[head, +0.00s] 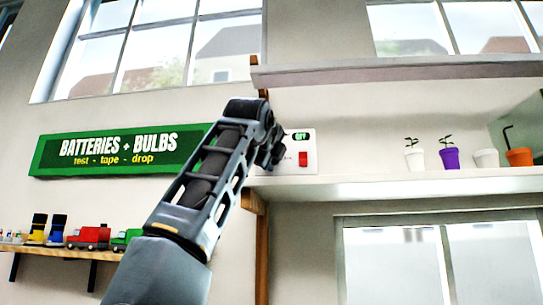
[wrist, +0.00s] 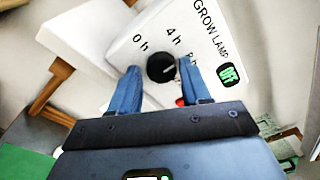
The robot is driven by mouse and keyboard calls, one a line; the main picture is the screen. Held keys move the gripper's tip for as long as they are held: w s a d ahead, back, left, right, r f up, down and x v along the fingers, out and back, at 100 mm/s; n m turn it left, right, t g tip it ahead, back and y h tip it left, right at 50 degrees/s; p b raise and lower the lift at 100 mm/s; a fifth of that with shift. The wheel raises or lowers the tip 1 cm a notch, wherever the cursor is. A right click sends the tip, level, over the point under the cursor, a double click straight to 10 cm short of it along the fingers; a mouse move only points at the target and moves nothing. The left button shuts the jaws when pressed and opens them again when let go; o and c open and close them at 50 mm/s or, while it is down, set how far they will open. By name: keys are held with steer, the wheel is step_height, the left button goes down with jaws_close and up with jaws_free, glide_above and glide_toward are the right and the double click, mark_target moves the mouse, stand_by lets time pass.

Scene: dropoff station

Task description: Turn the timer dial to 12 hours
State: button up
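The timer is a white box on the wall (head: 313,152), marked GROW LAMP in the wrist view (wrist: 222,68). Its black round dial (wrist: 160,68) has a white mark that points to the right and slightly up, roughly toward the 8 h label. The 0 h and 4 h labels are readable; 8 h is partly covered and no 12 h label is visible. A small display (wrist: 230,75) reads OFF in green. My gripper (wrist: 159,72) is open, with one blue finger on each side of the dial and apparent gaps. In the head view my arm hides the dial.
A red switch (head: 303,159) is on the box. A shelf (head: 390,186) extends right with several potted plants; another shelf (head: 400,70) is above. A green BATTERIES + BULBS sign (head: 100,170) hangs left, above a shelf with toy trucks (head: 88,237).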

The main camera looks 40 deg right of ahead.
steer(key=shift+o, duration=1)
steer(key=b+v, duration=0.2)
steer(key=v, duration=0.5)
steer(key=shift+s+a, duration=0.25)
steer(key=shift+a, duration=0.1)
